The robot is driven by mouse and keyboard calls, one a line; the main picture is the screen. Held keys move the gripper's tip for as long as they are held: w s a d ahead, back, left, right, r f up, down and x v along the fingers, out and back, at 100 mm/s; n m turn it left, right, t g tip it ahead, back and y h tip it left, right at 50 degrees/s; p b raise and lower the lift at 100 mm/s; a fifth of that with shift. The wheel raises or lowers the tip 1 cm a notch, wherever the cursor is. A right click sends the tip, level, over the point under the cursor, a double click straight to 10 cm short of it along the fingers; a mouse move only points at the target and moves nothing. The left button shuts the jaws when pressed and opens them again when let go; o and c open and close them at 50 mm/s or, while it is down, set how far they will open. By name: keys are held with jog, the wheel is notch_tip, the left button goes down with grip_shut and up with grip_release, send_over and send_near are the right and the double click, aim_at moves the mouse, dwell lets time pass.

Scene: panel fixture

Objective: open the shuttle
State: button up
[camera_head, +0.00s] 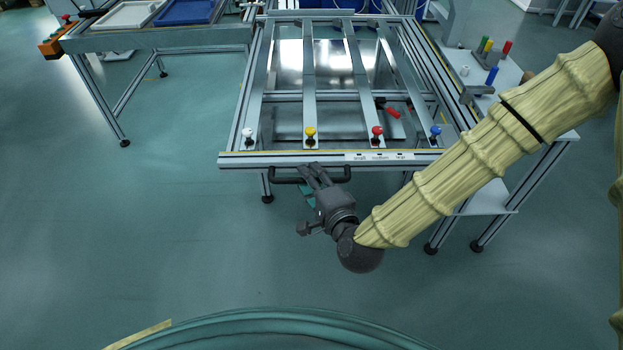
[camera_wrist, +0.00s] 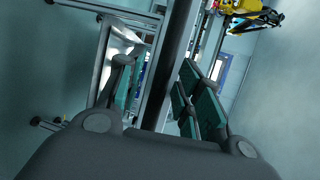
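The shuttle appears to be the aluminium frame (camera_head: 250,160) with several lengthwise rails and a black handle (camera_head: 284,181) across its front edge. My gripper (camera_head: 312,172) is at the middle of this handle, coming from the front. In the wrist view the fingers (camera_wrist: 158,88) are spread apart, with teal pads on the right one. A dark bar (camera_wrist: 176,62), which looks like the handle, runs between them. I see gaps beside the bar, so the gripper looks open around it. Contact with the bar cannot be told.
White, yellow, red and blue knobs stand along the frame's front, including the red knob (camera_head: 377,133). A side table (camera_head: 483,75) with coloured pegs is at the right. Another table (camera_head: 160,38) with white and blue trays is at the left. The floor (camera_head: 200,240) in front is clear.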

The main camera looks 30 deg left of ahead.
jog(key=v, duration=0.7)
jog(key=shift+s+d, duration=0.15)
jog(key=shift+d, duration=0.05)
dwell(0.4)
jog(key=s+d+f+n+g+h, duration=0.2)
jog(key=d+f+h, duration=0.1)
jog(key=d+f, duration=0.6)
jog(key=s+d+f+n+g+h, duration=0.25)
jog(key=d+f, duration=0.45)
jog(key=f, duration=0.4)
jog(key=s+d+f+n+g+h, duration=0.15)
jog(key=s+d+f, duration=0.25)
jog(key=d, duration=0.4)
jog(key=s+d+f+n+g+h, duration=0.1)
jog(key=s+d+f+g+h, duration=0.2)
jog(key=d, duration=0.5)
jog(key=s+d+f+n+g+h, duration=0.1)
jog(key=s+d+f+h, duration=0.1)
jog(key=s+d+f, duration=0.45)
jog(key=d+r+p, duration=0.3)
jog(key=r+p, duration=1.8)
jog(key=r, duration=0.1)
jog(key=shift+w+r, duration=0.35)
jog(key=shift+r, duration=0.05)
